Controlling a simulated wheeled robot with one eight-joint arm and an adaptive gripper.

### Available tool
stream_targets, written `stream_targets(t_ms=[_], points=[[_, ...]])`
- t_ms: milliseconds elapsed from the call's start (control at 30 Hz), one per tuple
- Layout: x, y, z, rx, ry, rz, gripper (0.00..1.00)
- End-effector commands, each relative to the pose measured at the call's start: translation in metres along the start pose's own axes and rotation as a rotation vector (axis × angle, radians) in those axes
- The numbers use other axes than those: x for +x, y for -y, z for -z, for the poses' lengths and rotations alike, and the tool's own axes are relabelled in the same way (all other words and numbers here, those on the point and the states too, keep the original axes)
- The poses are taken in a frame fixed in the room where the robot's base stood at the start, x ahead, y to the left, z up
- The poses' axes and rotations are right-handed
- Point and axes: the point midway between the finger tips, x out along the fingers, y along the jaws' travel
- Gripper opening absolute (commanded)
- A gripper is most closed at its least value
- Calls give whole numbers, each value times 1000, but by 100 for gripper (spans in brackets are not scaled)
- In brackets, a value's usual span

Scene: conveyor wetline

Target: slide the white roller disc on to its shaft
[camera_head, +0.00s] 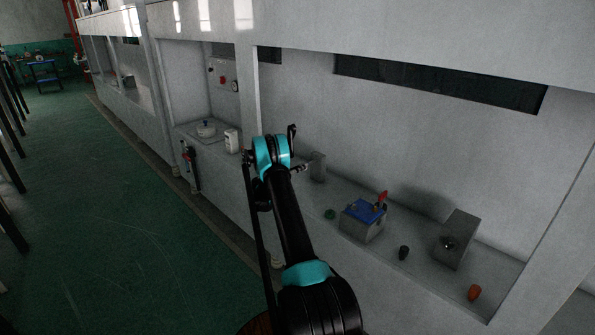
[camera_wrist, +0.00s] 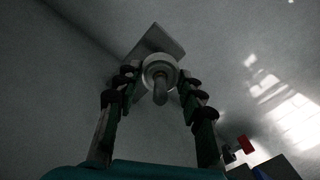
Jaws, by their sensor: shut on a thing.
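In the wrist view the white roller disc (camera_wrist: 147,66) is between the fingertips of my gripper (camera_wrist: 158,77), which is shut on its rim. A grey rounded shaft (camera_wrist: 160,95) shows at the disc's middle, its end pointing towards the camera, and the disc appears to be around it. A grey block (camera_wrist: 158,38) stands close behind the disc, partly hidden by it. In the head view the block (camera_head: 318,166) stands on the ledge just right of my gripper (camera_head: 303,168). The disc is too small and covered to make out there.
On the ledge to the right are a blue-topped box (camera_head: 363,220) with a red handle, a green knob (camera_head: 330,214), a black knob (camera_head: 404,252), a grey block (camera_head: 456,240) and an orange piece (camera_head: 474,292). A white container (camera_head: 232,140) stands left. The wall rises behind.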

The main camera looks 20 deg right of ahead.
Motion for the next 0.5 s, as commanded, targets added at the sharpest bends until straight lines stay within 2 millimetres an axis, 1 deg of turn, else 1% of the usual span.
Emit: stream_targets(t_ms=[500], points=[[24, 0, 0, 0, 0, 1, 15]])
